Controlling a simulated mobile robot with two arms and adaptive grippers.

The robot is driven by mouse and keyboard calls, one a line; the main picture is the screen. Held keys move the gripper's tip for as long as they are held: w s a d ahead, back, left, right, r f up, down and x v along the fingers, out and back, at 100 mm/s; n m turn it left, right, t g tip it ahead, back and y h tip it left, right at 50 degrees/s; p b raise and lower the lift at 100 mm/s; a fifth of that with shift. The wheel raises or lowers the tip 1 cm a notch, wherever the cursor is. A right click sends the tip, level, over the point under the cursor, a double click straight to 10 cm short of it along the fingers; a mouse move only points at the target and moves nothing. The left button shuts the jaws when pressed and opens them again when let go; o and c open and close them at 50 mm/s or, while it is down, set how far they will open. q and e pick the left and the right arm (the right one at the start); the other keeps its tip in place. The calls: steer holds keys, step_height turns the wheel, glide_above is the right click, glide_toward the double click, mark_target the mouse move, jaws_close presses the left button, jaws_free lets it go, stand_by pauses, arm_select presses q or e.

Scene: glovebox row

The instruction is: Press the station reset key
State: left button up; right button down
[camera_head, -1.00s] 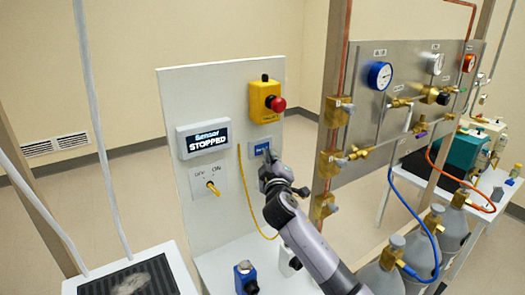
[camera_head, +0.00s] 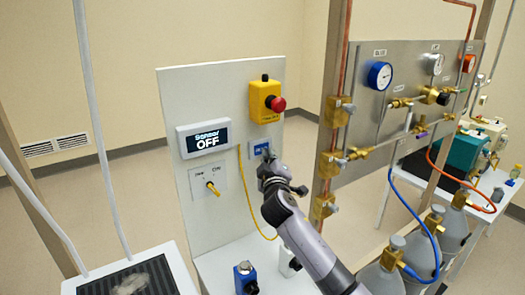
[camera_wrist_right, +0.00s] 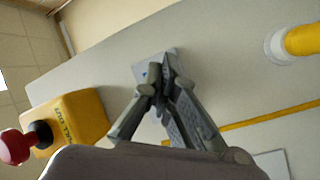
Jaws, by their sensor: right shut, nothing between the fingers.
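The station reset key is a small blue plate (camera_head: 258,147) on the upright white panel (camera_head: 216,90), below the yellow emergency-stop box (camera_head: 262,98). My right gripper (camera_head: 267,158) is shut and empty, its fingertips at the lower right part of the plate. In the right wrist view the shut fingertips (camera_wrist_right: 160,72) overlap the pale plate (camera_wrist_right: 150,64), and whether they touch it I cannot tell. My left gripper is not in view.
A yellow rotary switch (camera_head: 213,188) sits lower left on the panel, and a yellow cable (camera_head: 245,195) hangs beside the plate. A red mushroom button (camera_head: 277,104) projects above. Brass valves (camera_head: 328,165) and copper pipe stand close at right. A blue item (camera_head: 245,277) stands below.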

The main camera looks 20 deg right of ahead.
stand_by(0.4)
steer(key=shift+s+d+p, duration=0.1)
steer(key=shift+s+p, duration=0.2)
steer(key=shift+s, duration=0.5)
steer(key=s, duration=0.1)
steer(key=s+p, duration=0.1)
steer(key=s, duration=0.3)
steer(key=shift+d+p, duration=0.35)
stand_by(0.5)
